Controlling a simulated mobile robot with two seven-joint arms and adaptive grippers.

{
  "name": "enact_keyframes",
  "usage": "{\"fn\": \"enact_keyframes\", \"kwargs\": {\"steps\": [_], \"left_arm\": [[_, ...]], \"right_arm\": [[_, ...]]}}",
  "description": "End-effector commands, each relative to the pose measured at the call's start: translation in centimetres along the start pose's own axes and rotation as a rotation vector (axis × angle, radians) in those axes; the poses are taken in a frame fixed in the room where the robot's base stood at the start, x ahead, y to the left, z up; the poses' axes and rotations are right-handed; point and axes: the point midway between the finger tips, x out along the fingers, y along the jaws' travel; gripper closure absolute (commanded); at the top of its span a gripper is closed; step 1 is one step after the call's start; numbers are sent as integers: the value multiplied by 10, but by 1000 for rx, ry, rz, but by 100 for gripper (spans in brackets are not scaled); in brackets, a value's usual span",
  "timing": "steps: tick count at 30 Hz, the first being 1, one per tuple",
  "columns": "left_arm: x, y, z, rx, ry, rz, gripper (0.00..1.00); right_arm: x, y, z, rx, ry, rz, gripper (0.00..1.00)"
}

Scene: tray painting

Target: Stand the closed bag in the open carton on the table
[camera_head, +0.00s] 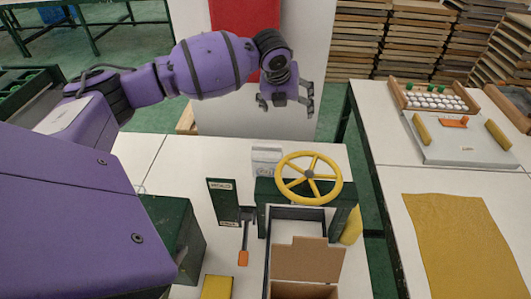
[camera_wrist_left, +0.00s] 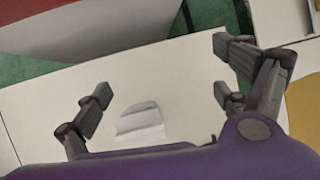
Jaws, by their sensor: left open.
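My left gripper (camera_head: 288,98) is open and empty. It hangs above the far part of the white table, behind the yellow handwheel. A small pale, partly see-through packet (camera_head: 265,160) stands on the table just left of the wheel; it looks like the bag, but I cannot tell how it is closed. It also shows in the left wrist view (camera_wrist_left: 139,122), low between the open fingers (camera_wrist_left: 162,92) and apart from them. The brown open carton (camera_head: 308,260) is at the bottom of the head view, flap raised, its lower part cut off. My right gripper is not in view.
A dark green press with a yellow handwheel (camera_head: 308,178) stands between packet and carton. Left of it are a dark labelled sign (camera_head: 223,200) and an orange-handled tool (camera_head: 243,257). A yellow block (camera_head: 217,288) lies in front. A side table (camera_head: 385,150) is at right.

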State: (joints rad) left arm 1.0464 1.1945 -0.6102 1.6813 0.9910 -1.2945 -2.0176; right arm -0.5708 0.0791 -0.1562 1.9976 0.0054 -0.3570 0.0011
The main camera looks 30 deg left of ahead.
Motion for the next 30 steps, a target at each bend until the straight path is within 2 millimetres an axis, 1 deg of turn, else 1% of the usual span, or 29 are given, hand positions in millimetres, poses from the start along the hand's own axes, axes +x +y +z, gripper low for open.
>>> {"fn": "enact_keyframes", "kwargs": {"steps": [1,3,6,9,11,16,20,23,27,30], "left_arm": [[1,11,-22,-16,100,44,8],[-1,24,-53,-28,233,99,8],[-7,35,-83,-32,369,149,8],[-11,41,-98,-30,437,174,8],[-10,42,-103,-29,454,178,8],[7,46,-111,-31,455,180,8],[16,48,-114,-31,454,179,8],[27,50,-117,-31,454,179,8],[48,53,-125,-31,454,178,8],[56,56,-129,-31,452,179,8]], "right_arm": [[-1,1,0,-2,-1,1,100],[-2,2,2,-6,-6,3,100],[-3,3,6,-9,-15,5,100],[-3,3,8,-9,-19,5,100],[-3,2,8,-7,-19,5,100],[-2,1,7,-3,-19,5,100],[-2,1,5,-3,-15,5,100],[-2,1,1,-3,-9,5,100],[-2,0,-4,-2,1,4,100],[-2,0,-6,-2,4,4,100]]}}
